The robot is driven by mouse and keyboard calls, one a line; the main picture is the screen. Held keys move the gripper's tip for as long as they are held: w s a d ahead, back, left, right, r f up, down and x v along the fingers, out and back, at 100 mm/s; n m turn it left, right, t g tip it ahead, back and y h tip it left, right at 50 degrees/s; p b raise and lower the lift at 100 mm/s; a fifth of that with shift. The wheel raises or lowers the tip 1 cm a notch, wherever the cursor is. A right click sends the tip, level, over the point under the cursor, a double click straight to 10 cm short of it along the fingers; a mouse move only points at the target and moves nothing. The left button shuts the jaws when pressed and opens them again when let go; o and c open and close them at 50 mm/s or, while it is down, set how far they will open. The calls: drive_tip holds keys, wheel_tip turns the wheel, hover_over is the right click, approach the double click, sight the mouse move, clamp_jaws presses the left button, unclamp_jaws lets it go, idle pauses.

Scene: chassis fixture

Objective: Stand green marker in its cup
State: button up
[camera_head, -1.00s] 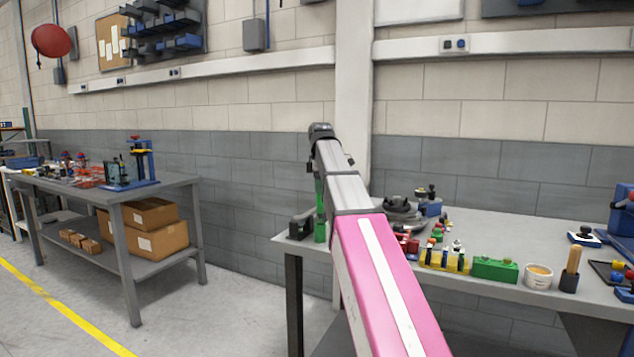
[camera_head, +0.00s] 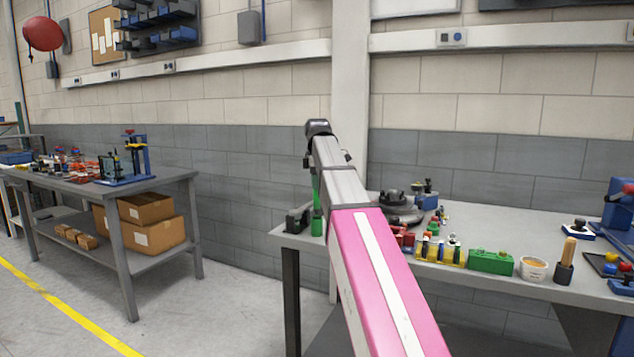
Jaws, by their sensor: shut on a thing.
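The green marker (camera_head: 315,188) hangs upright below the end of my arm, near the left end of the right-hand workbench. My gripper (camera_head: 312,165) is shut on its upper part; the fingers are small and partly hidden by my own wrist. A green cup (camera_head: 317,223) stands on the bench directly below the marker in this view. The marker's lower end meets the cup's top in the picture; I cannot tell whether it is inside, above or behind the cup.
A black holder (camera_head: 296,221) stands just left of the cup. Right of my arm are a yellow rack (camera_head: 440,252), a green block (camera_head: 490,262), a white tub (camera_head: 533,268) and a wooden-handled tool (camera_head: 567,257). A grey round fixture (camera_head: 398,208) sits behind my arm.

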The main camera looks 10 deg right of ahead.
sight(317, 208)
drive_tip(key=shift+f, duration=2.8)
drive_tip(key=o, duration=1)
drive_tip(key=shift+r, duration=4.5)
